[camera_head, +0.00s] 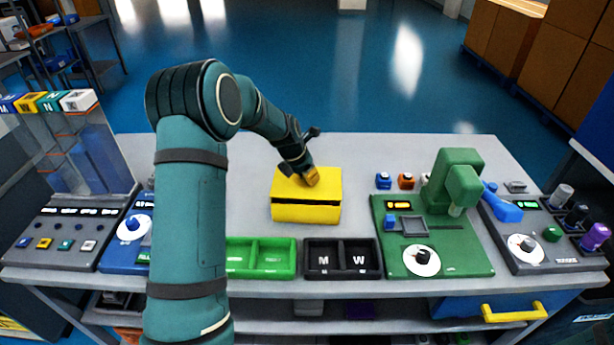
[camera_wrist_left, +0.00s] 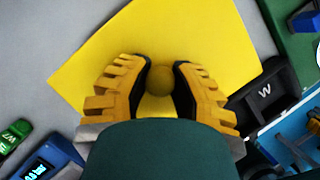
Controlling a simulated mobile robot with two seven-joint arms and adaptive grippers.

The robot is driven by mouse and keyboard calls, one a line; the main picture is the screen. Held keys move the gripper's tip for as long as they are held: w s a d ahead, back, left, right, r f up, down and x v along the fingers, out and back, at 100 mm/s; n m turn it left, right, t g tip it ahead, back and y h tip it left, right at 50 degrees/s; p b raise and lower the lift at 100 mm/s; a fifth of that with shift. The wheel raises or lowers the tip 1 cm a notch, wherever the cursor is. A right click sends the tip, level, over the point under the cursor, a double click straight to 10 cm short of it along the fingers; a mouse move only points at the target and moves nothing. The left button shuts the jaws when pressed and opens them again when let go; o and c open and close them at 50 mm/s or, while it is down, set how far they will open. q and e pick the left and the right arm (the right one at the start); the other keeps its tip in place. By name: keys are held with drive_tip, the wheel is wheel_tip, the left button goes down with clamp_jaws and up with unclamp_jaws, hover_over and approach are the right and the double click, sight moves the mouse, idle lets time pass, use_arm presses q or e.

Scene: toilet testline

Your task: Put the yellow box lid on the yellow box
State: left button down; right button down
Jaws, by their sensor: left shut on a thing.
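The yellow box (camera_head: 304,214) stands on the grey table in the middle of the head view. The yellow box lid (camera_head: 328,184) is over its top, roughly lined up with it. A dark gap shows between lid and box along the front; I cannot tell whether they touch. My left gripper (camera_head: 300,175) is above the lid. In the left wrist view my left gripper (camera_wrist_left: 160,78) is shut on the lid's round yellow knob (camera_wrist_left: 160,92), with a finger on each side. The lid (camera_wrist_left: 130,38) fills much of that view and hides the box. My right gripper is not in view.
A green tray (camera_head: 260,272) and a black tray (camera_head: 342,273) marked M and W lie in front of the box. A green test station (camera_head: 465,262) stands to the right. The table behind the box is clear.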

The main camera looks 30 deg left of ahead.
use_arm(q)
drive_tip(key=shift+f, duration=0.4)
drive_tip(key=shift+f, duration=0.15)
drive_tip(key=c, duration=0.9)
unclamp_jaws()
drive_tip(key=shift+o, duration=0.2)
drive_tip(key=shift+r, duration=0.55)
drive_tip(key=p+v, duration=0.2)
drive_tip(key=v, duration=1)
